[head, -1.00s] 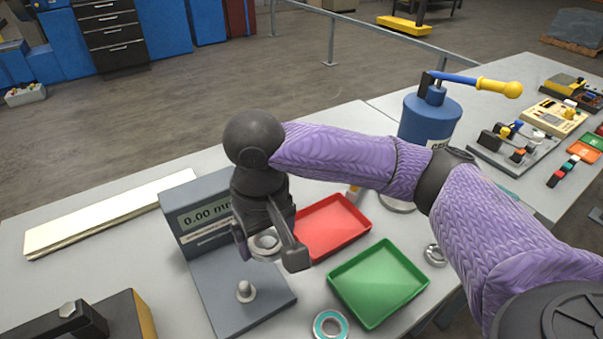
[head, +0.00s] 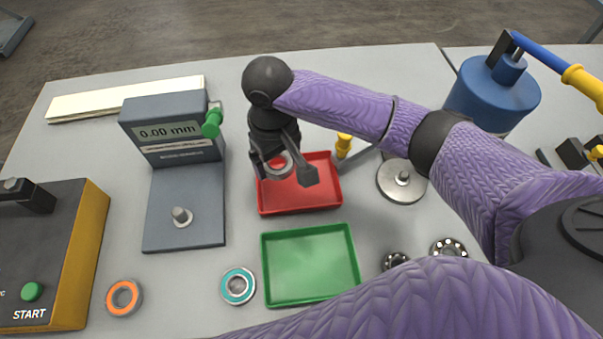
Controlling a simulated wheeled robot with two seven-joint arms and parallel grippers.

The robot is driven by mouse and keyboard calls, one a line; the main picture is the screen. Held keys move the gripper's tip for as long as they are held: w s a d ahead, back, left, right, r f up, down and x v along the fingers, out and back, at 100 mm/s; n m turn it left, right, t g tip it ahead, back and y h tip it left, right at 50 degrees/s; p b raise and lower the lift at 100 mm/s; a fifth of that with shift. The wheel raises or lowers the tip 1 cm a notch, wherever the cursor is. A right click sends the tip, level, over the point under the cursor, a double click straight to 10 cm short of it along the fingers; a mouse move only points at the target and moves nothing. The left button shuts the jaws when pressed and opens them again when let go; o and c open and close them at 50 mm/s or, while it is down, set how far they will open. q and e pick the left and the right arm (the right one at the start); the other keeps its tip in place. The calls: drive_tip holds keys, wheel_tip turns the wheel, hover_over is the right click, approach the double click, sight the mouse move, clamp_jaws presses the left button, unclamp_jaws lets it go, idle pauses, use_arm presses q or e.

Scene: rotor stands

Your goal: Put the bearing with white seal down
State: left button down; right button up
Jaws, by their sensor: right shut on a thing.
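My right gripper (head: 284,178) is shut on a pale, ring-shaped bearing (head: 286,170), the white-sealed one, though its seal is hard to make out. The gripper holds it over the back left part of the red tray (head: 325,204). It appears raised above the tray floor; the exact height is hard to judge. The red tray looks empty otherwise. The green tray (head: 310,301) in front of it is empty. My left gripper is not in view.
The gauge stand (head: 185,234) reads 0.00 mm, its post bare. A teal-sealed bearing (head: 238,299) and an orange-sealed bearing (head: 135,297) lie at the front. A yellow-handled tool (head: 343,143) and a metal disc (head: 402,196) are right of the red tray. A START box (head: 85,255) stands left.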

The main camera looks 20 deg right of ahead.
sight(283, 191)
wheel_tip(283, 191, down, 7)
drive_tip(key=shift+a+f+b, duration=0.1)
drive_tip(key=shift+f+b, duration=0.1)
drive_tip(key=shift+b, duration=1.05)
drive_tip(key=shift+f, duration=0.1)
drive_tip(key=shift+s+f, duration=0.35)
drive_tip(key=shift+f, duration=0.35)
drive_tip(key=o, duration=0.8)
drive_tip(key=shift+o, duration=0.2)
wheel_tip(283, 191, up, 14)
drive_tip(key=p, duration=0.4)
drive_tip(key=shift+w+f+p, duration=0.25)
drive_tip(key=shift+w+p, duration=0.15)
